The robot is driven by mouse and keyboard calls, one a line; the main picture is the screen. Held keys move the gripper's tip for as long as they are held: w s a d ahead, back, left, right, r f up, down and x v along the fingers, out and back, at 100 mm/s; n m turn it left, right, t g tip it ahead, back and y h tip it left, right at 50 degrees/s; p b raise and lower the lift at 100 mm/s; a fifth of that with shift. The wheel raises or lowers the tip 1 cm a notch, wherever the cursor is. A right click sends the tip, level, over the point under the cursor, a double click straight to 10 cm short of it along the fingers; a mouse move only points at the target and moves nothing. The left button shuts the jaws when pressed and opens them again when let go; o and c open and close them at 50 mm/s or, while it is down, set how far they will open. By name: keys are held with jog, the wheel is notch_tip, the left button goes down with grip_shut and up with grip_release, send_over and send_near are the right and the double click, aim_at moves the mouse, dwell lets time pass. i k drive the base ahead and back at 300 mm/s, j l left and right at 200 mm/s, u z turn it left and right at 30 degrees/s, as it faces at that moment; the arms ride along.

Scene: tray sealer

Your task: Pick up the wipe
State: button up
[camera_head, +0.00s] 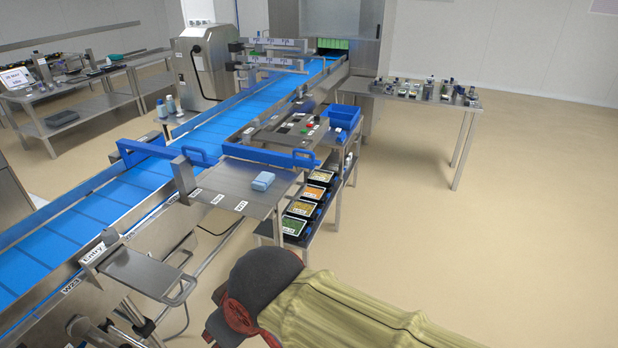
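A small light-blue folded pad (263,181), which looks like the wipe, lies on a flat steel side table (228,187) beside the blue conveyor. It is near the table's right end, and nothing touches it from above. My arm, in a yellowish ribbed sleeve with a dark grey rounded end and red parts, reaches in from the bottom right. It is apart from the pad, lower in the picture. My gripper's fingers do not show in this view.
A blue guard bar (268,155) runs just behind the pad. Trays of food (308,208) stand on a rack to its right, with a control box (290,130) behind. A blue conveyor (130,187) runs along the left. The floor at right is clear.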

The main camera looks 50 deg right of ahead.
aim_at(265, 179)
jog(key=z, duration=1.15)
jog(key=u, duration=1.8)
jog(key=z, duration=1.8)
jog(key=i+u, duration=0.1)
jog(key=u, duration=0.4)
jog(key=i+l+u, duration=0.1)
jog(key=u, duration=0.35)
jog(key=i+l+u, duration=0.3)
jog(key=l, duration=0.35)
jog(key=i+l+u, duration=0.15)
jog(key=l, duration=0.2)
jog(key=i+l+u, duration=0.15)
jog(key=l, duration=0.2)
